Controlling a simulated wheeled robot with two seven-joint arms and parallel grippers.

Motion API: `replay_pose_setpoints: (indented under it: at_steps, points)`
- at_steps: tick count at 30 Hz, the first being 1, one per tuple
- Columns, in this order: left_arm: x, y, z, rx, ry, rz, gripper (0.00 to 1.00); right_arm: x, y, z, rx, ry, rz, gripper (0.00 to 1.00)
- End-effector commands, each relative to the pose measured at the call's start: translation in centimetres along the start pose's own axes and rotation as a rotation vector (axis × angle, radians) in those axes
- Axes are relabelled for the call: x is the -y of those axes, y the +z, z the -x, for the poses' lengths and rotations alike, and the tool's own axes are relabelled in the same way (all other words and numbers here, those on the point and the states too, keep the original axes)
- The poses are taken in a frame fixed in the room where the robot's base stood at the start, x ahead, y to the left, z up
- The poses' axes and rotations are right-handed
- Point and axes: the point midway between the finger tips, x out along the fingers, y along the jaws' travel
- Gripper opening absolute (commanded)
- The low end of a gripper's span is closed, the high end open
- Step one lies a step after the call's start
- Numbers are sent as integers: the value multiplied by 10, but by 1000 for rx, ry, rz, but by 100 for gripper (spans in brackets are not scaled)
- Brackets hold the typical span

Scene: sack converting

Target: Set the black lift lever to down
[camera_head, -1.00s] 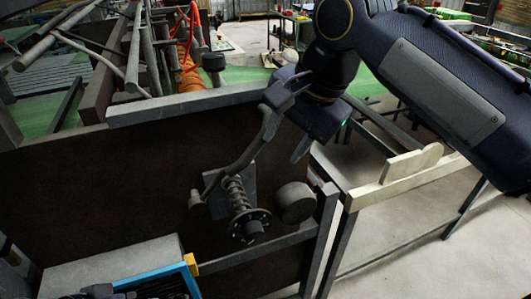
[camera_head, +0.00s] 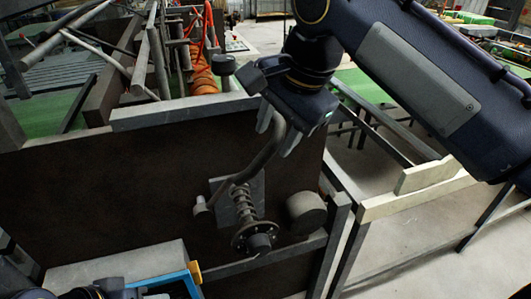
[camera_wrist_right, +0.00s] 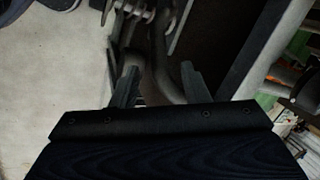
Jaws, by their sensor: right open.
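The black lift lever (camera_head: 262,160) is a bent dark grey rod. It rises to the right from a pivot beside a coil spring (camera_head: 244,205) on the front of a dark panel. Its upper end is hidden behind my right gripper (camera_head: 277,132), which is open and tilted down over it. In the right wrist view the lever (camera_wrist_right: 163,65) passes between the two spread fingers of the right gripper (camera_wrist_right: 158,82). I cannot tell whether either finger touches it. A dark part of my left arm shows at the bottom left edge; its fingers are not clear.
A round dark knob (camera_head: 306,212) sticks out right of the spring. A blue-edged box (camera_head: 120,265) with a yellow corner stands at lower left. A pale wooden rail (camera_head: 415,197) runs at the right. Open floor lies beyond it.

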Motion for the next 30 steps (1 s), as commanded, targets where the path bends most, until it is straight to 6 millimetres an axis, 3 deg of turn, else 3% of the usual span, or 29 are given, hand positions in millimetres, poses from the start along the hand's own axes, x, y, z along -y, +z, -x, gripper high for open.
replay_pose_setpoints:
  at_steps: [13,25,30]
  points:
    - [2,3,-5,0,0,0,36,-1,0,-65,1,4,0,41]
    - [2,3,-5,0,0,0,36,-1,0,-75,1,1,0,41]
    - [2,3,-5,0,0,0,36,-1,0,-74,1,1,0,20]
